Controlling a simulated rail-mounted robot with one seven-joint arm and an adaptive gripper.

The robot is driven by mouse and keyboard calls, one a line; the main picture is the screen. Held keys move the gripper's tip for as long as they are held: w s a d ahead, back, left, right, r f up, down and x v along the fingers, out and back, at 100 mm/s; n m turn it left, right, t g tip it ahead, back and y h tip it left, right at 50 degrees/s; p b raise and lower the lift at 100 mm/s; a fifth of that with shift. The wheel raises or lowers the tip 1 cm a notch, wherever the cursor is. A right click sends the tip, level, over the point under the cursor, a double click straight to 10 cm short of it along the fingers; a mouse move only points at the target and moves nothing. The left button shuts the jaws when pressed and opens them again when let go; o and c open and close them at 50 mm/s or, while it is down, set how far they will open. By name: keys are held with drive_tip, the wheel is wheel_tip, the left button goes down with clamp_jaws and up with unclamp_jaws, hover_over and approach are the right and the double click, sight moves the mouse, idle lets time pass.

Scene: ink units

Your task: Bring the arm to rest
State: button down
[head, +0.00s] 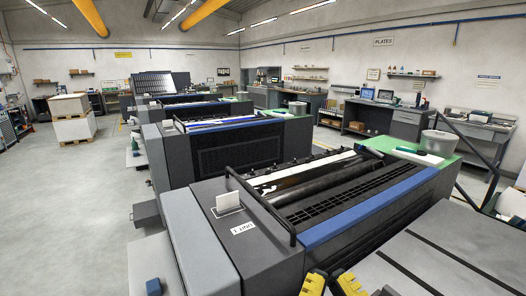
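Two yellow pieces with dark marks stick up at the bottom edge of the head view, a left one (315,282) and a right one (348,284), with a gap between them. They are cut off by the frame. I cannot tell for sure whether they are parts of my gripper. No held thing is visible, and the rest of my arm cannot be made out.
The nearest ink unit (240,232), labelled UNIT 1, has a raised black guard rail (262,205) and a blue strip (370,212). A green-topped surface (375,145) carries a grey bucket (436,142). More units stand behind. Open floor (70,200) lies left.

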wheel_tip(320, 180, up, 30)
drive_tip(key=p, duration=2.7)
drive_tip(key=shift+r+p, duration=0.2)
drive_tip(key=shift+p, duration=0.15)
